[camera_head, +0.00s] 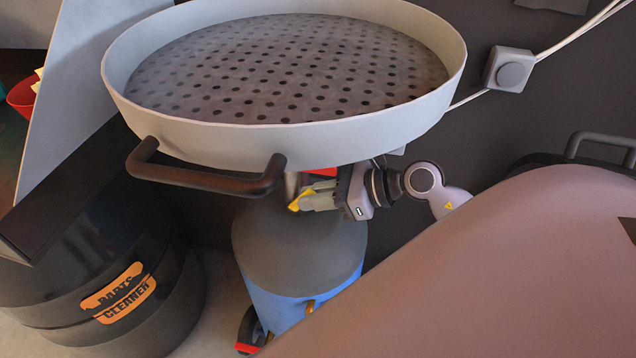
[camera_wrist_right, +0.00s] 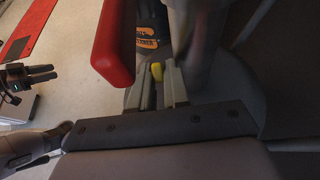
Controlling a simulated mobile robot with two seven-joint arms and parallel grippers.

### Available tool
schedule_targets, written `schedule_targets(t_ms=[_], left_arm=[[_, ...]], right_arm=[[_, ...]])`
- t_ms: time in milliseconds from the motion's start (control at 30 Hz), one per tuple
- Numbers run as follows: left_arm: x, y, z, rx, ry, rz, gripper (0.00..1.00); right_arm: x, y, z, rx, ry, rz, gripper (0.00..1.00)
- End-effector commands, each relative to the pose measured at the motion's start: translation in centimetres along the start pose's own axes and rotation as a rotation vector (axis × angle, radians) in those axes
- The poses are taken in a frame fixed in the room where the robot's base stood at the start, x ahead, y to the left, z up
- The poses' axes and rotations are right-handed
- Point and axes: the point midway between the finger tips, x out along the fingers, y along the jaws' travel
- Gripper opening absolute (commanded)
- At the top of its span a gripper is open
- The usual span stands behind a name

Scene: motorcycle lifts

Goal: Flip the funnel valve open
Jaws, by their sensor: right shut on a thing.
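The funnel (camera_head: 300,135) is a wide pale grey round pan with a perforated plate and a dark bar handle. Beneath it, my right gripper (camera_head: 303,200) comes in from the right, its fingers shut on a small yellow piece that looks like the valve's lever (camera_head: 296,203). In the right wrist view the yellow lever (camera_wrist_right: 157,72) shows between the fingertips of the right gripper (camera_wrist_right: 160,80). The valve body is mostly hidden by the pan and gripper. What looks like my left gripper (camera_wrist_right: 40,73) shows small at the left of that view, its jaws unclear.
A red part (camera_head: 322,171) sits just above the right gripper, under the pan; a red bar (camera_wrist_right: 113,45) is close in the wrist view. A blue drum with a grey top (camera_head: 300,255) stands below. A black Parts Cleaner drum (camera_head: 110,280) stands at left.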

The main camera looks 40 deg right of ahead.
Motion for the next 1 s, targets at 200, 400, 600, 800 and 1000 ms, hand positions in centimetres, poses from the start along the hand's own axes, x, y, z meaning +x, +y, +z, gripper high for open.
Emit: schedule_targets(t_ms=[200,400,600,800,1000], left_arm=[[-1.01,-0.25,-0.97,0.000,0.002,-0.012,0.43],[-0.98,-0.26,-0.66,0.002,-0.003,-0.012,0.43],[-0.98,-0.23,-0.65,0.002,-0.003,-0.011,0.43],[-1.01,-0.15,-0.61,0.002,-0.004,-0.009,0.43],[-1.03,-0.12,-0.66,0.003,-0.003,-0.008,0.43]], right_arm=[[0.01,0.02,0.60,-0.002,0.053,0.000,0.00],[0.11,-0.01,0.40,-0.002,0.060,-0.001,0.00],[0.11,-0.01,0.40,-0.002,0.060,-0.001,0.22],[0.08,-0.12,0.42,-0.002,0.059,-0.005,0.37],[0.05,-0.25,0.44,-0.003,0.058,-0.009,0.37]])
